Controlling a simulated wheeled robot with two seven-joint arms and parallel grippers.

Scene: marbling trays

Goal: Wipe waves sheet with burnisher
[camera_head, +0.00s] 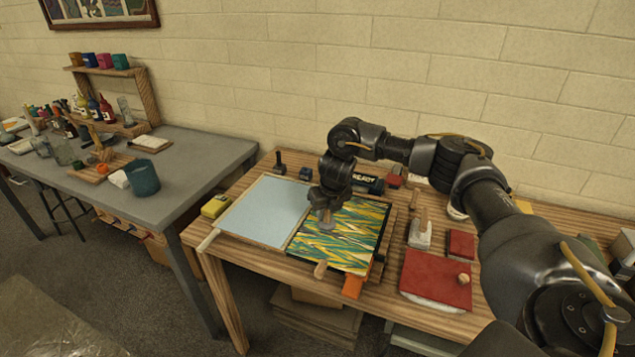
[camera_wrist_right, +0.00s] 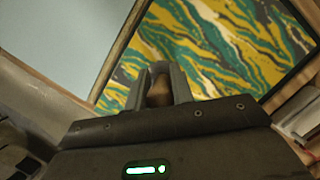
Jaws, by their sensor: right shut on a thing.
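The waves sheet (camera_head: 343,240), marbled in yellow, green and white, lies flat on the wooden table, right of a pale blue tray (camera_head: 262,214). It also fills much of the right wrist view (camera_wrist_right: 215,45). My right gripper (camera_head: 327,212) is over the sheet's upper left part, pointing down. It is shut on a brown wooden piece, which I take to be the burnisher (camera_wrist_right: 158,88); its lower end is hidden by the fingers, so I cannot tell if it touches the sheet. My left gripper is not in view.
A red pad (camera_head: 436,278) lies right of the sheet, with a white block (camera_head: 420,234) behind it. A yellow block (camera_head: 215,206) sits at the table's left. An orange piece (camera_head: 353,286) is at the front edge. A grey table (camera_head: 185,164) with bottles stands left.

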